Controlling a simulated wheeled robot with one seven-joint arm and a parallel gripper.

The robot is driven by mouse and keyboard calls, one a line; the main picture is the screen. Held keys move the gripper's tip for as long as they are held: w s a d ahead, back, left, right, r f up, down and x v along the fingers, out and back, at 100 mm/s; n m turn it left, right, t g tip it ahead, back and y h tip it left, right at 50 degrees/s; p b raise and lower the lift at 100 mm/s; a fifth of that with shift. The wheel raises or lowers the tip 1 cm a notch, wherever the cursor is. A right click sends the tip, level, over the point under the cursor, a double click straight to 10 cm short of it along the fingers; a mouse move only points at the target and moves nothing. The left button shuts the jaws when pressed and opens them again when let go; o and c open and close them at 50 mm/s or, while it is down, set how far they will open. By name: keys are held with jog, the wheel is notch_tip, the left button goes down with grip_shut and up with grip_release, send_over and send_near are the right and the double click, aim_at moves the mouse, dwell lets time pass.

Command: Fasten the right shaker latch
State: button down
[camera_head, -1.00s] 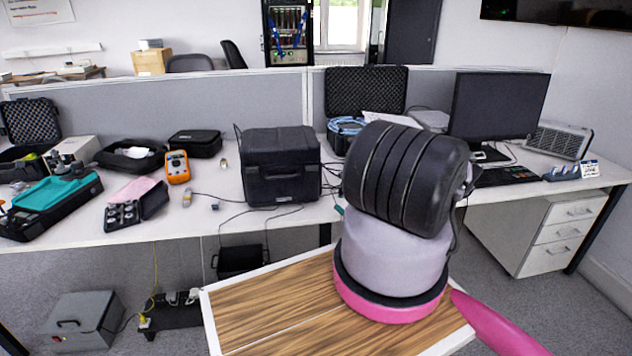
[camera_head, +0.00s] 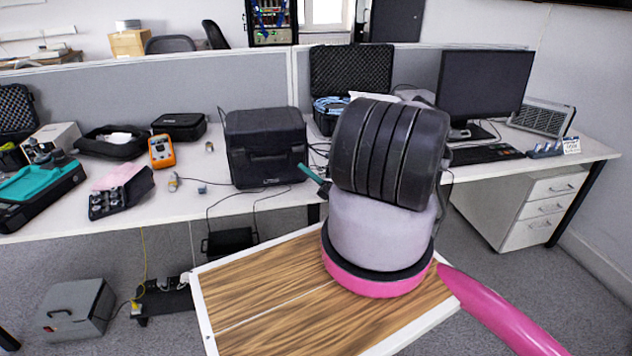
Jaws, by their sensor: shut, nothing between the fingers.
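My arm, with large black ribbed, pale grey and pink parts, fills the centre right of the head view. My gripper is hidden behind it. A thin teal piece (camera_head: 314,173) sticks out at the arm's left side, pointing at the black box; I cannot tell what it belongs to. The black box (camera_head: 265,140) stands upright on the white desk, with a handle-like fitting on its front. No part can be clearly made out as the right shaker latch; the arm covers the area to the box's right.
The white desk (camera_head: 200,208) holds an orange meter (camera_head: 161,151), a black pouch (camera_head: 179,126), an open foam-lined case (camera_head: 350,72) and a monitor (camera_head: 484,88). Cables hang near the box. A wood-topped table (camera_head: 262,290) stands in front, its left part bare.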

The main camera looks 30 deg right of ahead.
aim_at(298, 150)
jog(key=shift+w+d+r, duration=0.2)
jog(key=shift+w+r, duration=0.2)
jog(key=shift+r, duration=0.25)
jog(key=shift+w+d+r, duration=0.15)
jog(key=shift+w+r, duration=0.25)
jog(key=shift+r, duration=0.2)
